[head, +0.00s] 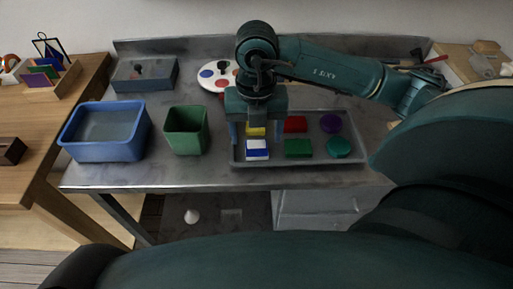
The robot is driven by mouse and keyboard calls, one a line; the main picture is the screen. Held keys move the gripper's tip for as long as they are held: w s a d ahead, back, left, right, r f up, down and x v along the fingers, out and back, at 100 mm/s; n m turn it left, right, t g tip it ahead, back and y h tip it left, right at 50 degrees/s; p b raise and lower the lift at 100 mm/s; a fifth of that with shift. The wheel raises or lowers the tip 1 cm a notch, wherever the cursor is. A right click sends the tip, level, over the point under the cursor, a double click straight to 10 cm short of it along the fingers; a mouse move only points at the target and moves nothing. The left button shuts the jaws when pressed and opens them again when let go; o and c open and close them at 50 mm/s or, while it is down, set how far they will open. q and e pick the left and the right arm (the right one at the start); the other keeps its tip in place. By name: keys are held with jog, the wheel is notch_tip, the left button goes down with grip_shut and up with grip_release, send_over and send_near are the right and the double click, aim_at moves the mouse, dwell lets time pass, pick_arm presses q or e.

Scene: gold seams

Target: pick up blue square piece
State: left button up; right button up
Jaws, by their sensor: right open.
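A blue square piece (257,155) with a white patch on its top lies in the grey tray (355,158), at the front left. My right gripper (257,140) is over the tray's left part, pointing down. Its fingers are apart, one on each side in the picture of the yellow piece and the back of the blue piece. It grips nothing visible. I cannot tell how high the fingertips are above the tray. My left gripper is out of view.
A yellow piece (255,130) lies behind the blue one. The tray also holds red (295,124), green (298,148), purple (330,123) and teal (338,147) pieces. A green bin (187,144) and a blue bin (106,151) stand left.

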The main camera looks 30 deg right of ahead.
aim_at(256, 145)
notch_tip(256, 145, down, 5)
jog(key=shift+r, duration=0.2)
jog(key=shift+c, duration=0.2)
jog(key=c, duration=1.1)
